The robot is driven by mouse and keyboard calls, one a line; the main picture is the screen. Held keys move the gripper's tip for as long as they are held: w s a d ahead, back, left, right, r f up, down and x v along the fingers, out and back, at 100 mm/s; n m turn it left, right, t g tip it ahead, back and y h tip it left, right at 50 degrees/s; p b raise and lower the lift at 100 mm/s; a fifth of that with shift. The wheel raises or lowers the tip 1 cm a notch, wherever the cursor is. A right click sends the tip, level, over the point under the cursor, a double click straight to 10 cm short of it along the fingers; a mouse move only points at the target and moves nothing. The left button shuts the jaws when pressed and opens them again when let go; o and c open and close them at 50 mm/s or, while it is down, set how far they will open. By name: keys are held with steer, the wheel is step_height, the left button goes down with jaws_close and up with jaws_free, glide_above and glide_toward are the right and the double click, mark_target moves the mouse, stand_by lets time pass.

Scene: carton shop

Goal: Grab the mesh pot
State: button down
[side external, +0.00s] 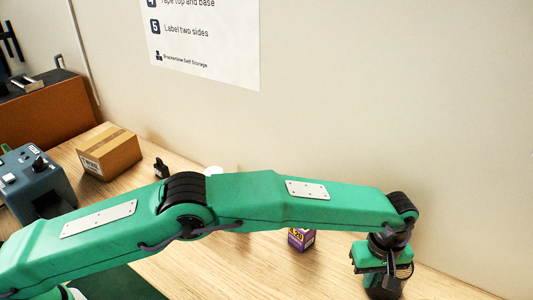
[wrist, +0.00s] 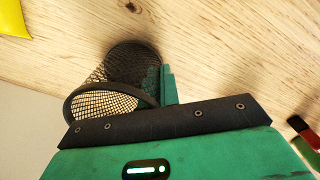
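The mesh pot (wrist: 128,66) is black wire mesh with a thick round rim. In the wrist view it stands on the wooden table just beyond my gripper's dark front edge, which hides part of it. One green finger of my gripper (wrist: 168,84) is at the pot's right wall. Green also shows through the mesh there, and I cannot tell whether a finger is inside the pot. The other finger is not clearly seen. In the side view my gripper (side external: 384,270) points down at the right, low over the table, with dark shapes around it that I cannot separate.
A purple box (side external: 301,239) stands left of my gripper. A cardboard carton (side external: 109,151) and a grey-blue device (side external: 38,182) are at the left. In the wrist view, a yellow thing (wrist: 14,18) lies upper left and a red-and-green item (wrist: 304,132) at the right edge.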

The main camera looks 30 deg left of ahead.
steer(key=shift+r, duration=0.1)
steer(key=shift+r, duration=2.05)
steer(key=s+d+r, duration=0.2)
steer(key=s+r, duration=0.4)
steer(key=s, duration=0.5)
steer(key=shift+s+d+r, duration=0.15)
steer(key=shift+d+r, duration=0.2)
